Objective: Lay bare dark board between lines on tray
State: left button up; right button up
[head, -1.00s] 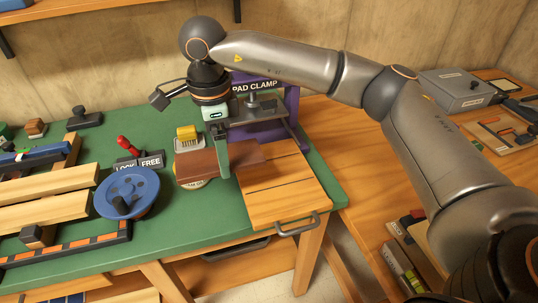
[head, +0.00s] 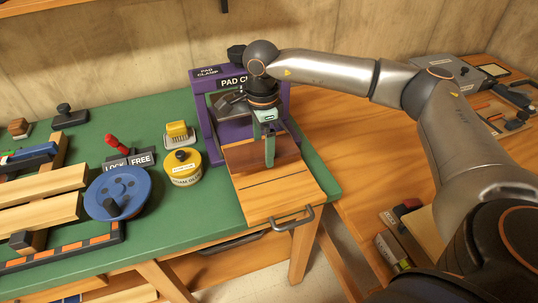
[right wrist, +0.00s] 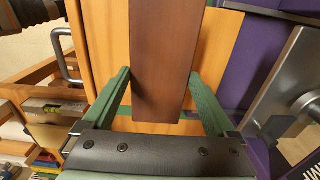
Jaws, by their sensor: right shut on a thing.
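The bare dark board (head: 283,151) is a plain reddish-brown piece. My right gripper (head: 269,163) is shut on it, with its green fingers on both long edges in the right wrist view, where the board (right wrist: 163,60) reaches out between them. The light wooden tray (head: 260,206) with a dark handle is under the board, in front of the purple pad clamp (head: 235,130). A dark line crosses the tray in front of the board; a second line is not clearly seen. I cannot tell whether the board touches the tray. My left gripper is not in view.
A blue handwheel (head: 120,194) and a red lever (head: 116,143) are further left, beside pale slats (head: 40,211). The front of the tray is bare.

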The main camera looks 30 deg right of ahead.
jog(key=f, duration=0.1)
jog(key=d+f, duration=0.1)
jog(key=f, duration=0.2)
jog(key=shift+d+f, duration=0.3)
jog(key=shift+d, duration=0.05)
jog(key=shift+f, duration=0.2)
jog(key=shift+f, duration=0.2)
jog(key=o, duration=1.1)
jog(key=shift+r, duration=0.1)
jog(key=shift+o, duration=0.2)
notch_tip(320, 180, up, 12)
jog(key=shift+r, duration=0.15)
